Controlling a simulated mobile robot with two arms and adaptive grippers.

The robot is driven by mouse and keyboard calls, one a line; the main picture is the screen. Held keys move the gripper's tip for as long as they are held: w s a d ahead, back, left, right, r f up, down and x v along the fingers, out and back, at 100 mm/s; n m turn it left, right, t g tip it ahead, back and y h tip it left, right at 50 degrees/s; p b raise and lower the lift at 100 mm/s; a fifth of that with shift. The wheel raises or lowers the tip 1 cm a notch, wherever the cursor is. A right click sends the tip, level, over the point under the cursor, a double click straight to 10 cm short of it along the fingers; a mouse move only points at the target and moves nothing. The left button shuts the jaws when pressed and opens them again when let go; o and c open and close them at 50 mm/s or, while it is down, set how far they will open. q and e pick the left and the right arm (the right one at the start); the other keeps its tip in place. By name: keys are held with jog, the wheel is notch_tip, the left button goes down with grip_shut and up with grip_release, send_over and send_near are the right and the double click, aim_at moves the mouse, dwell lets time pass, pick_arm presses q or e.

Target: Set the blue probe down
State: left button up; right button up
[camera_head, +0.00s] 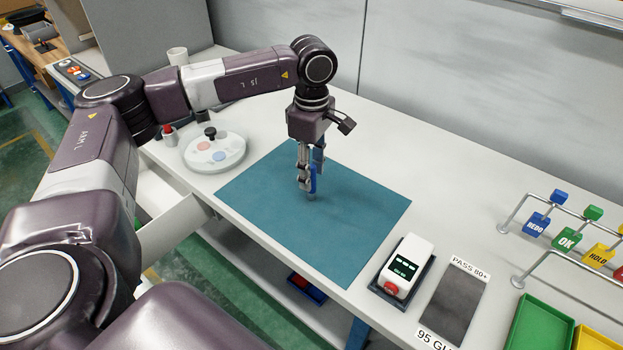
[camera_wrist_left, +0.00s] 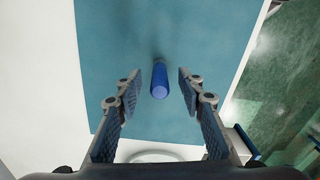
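The blue probe (camera_head: 313,180) is on the teal mat (camera_head: 345,215), near its middle, with its grey tip down at the mat. It looks roughly upright; whether the tip touches the mat I cannot tell for sure. My left gripper (camera_head: 310,175) points down around it. In the left wrist view the probe (camera_wrist_left: 160,80) lies between the two fingers of the left gripper (camera_wrist_left: 159,86), with a clear gap on each side. The fingers are open and not touching it. In the head view the fingers partly hide its upper part. My right gripper is in neither view.
A round white tray (camera_head: 230,158) with coloured discs stands left of the mat. A white device with a display (camera_head: 405,265) and a dark pad (camera_head: 455,300) are at the right. Coloured tags (camera_head: 566,240) hang on a rail beyond green and yellow bins (camera_head: 540,325). The mat's right part is clear.

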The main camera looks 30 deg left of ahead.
pick_arm(q)
grip_shut()
jog(key=shift+r, duration=0.1)
dwell(0.4)
